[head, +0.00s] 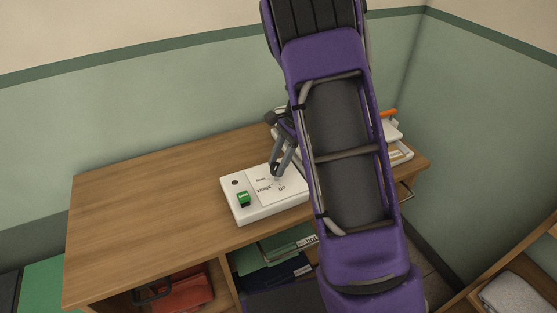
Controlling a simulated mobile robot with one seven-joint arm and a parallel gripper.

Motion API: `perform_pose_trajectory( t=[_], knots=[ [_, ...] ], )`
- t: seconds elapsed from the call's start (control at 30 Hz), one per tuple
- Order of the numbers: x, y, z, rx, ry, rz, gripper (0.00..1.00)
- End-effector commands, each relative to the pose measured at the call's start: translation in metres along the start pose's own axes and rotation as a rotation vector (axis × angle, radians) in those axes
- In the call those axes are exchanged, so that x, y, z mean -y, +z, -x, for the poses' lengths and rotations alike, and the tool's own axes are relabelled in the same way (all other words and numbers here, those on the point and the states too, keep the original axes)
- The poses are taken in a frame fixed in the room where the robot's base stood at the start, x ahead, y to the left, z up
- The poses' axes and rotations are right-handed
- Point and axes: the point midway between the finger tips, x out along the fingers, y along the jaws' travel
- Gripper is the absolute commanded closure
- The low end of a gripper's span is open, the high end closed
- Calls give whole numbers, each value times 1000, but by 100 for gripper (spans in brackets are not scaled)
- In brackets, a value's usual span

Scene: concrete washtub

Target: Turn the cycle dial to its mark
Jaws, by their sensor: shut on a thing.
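A white control box (265,208) lies on the wooden desk, with a pale printed label panel on its top. The panel has dark words around the dial, one reading "off", another seemingly "short". A green rocker switch (243,198) sits at the box's left side. My gripper (277,174) reaches down onto the panel, its grey fingers shut on the cycle dial. The fingers mostly cover the dial, so its pointer and which word it faces cannot be told. My purple arm hides the right end of the box.
The wooden desk (140,200) is clear to the left of the box. White stacked trays (400,153) with an orange item stand behind my arm at right. Shelves below hold a red bag (180,288) and folders (275,262). Green walls close off the back and right.

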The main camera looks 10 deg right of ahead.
Motion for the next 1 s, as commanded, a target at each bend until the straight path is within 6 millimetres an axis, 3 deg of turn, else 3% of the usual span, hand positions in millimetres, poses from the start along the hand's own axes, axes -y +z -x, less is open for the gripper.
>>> perform_pose_trajectory(
  t=[0.6, 1.0],
  knots=[
    [4, 1, 1, 0, 207, 501, 100],
    [4, 1, 0, -2, 270, 655, 100]
  ],
)
